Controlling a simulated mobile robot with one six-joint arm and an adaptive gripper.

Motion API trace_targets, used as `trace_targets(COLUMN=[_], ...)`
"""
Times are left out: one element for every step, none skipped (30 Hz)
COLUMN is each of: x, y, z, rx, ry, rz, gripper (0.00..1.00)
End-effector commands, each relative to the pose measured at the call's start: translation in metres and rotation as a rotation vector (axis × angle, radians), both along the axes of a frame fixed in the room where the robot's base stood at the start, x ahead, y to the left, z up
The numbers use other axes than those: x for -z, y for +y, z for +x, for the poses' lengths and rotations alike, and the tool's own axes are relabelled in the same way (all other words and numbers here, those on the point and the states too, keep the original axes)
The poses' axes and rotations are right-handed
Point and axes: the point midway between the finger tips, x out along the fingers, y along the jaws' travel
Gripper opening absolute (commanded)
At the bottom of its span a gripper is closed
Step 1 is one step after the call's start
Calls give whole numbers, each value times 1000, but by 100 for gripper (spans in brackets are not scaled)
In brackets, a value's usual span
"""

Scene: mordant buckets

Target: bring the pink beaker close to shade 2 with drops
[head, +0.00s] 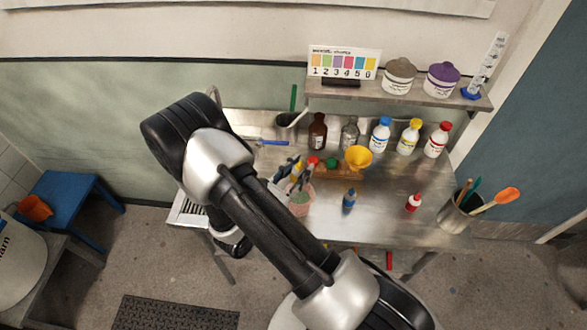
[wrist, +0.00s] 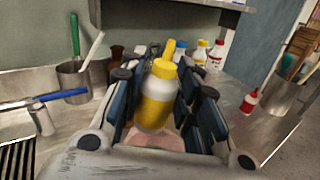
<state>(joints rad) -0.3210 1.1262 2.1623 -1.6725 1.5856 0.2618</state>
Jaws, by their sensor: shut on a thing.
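My gripper (head: 298,180) is shut on a small yellow dropper bottle (wrist: 157,95) with a white band. In the wrist view the bottle sits between the dark fingers. I cannot tell whether a drop is falling. The shade card (head: 343,64) stands on the shelf with numbered colour swatches, shade 2 being second from the left.
A blue dropper bottle (head: 349,199) and a red one (head: 414,203) stand on the bench right of the beaker. A yellow funnel (head: 358,158) and several larger bottles stand behind. A tool pot (head: 456,214) is at the right. Bare bench lies between the dropper bottles.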

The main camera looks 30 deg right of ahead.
Motion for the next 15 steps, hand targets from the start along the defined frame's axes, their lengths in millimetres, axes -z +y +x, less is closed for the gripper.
trace_targets(x=[9,12,16,19,22,26,29,31,35,37,40,44,46,49,52], y=[1,2,3,4,5,6,6,7,8,9,9,10,11,12,13], z=[3,4,6,8,9,11,13,15,17,18,20,22,23,25,27], rx=[-1,-1,-1,-1,-1,-2,-2,-2,-2,-2,-2,-2,-2,-2,-2], ry=[-52,-88,-140,-181,-222,-276,-318,-359,-413,-454,-495,-548,-589,-630,-684], rz=[23,40,63,81,100,124,144,163,187,205,224,248,266,285,310], gripper=[5,5,5,5,5,5,5,5,5,5,5,5,5,5,5])
